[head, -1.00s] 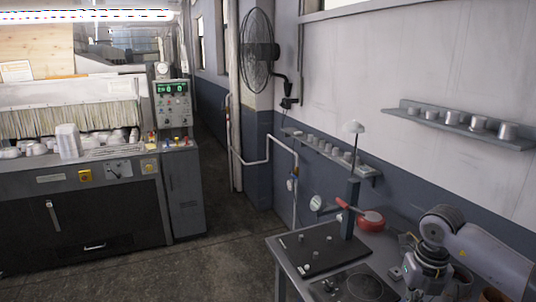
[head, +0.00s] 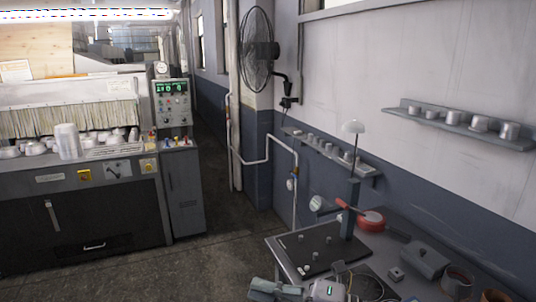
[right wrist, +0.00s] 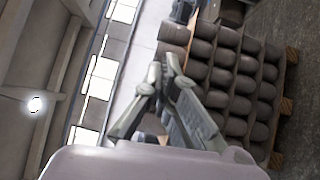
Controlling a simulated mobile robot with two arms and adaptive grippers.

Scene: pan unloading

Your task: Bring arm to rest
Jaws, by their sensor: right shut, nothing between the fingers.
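My right gripper (head: 268,290) is low at the bottom edge of the head view, in front of the workbench (head: 283,262), and partly cut off. In the right wrist view its two fingers (right wrist: 168,66) meet at the tips, with nothing held between them. It appears apart from the bench and the things on it. My left gripper does not show in either view.
A red pan (head: 371,222) lies on the bench beside a dark upright post (head: 349,208). Dark board (head: 322,240) is at the bench's left. Stacked rounded grey items (right wrist: 225,80) fill the right wrist view's right side. Open floor (head: 190,268) lies left of the bench.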

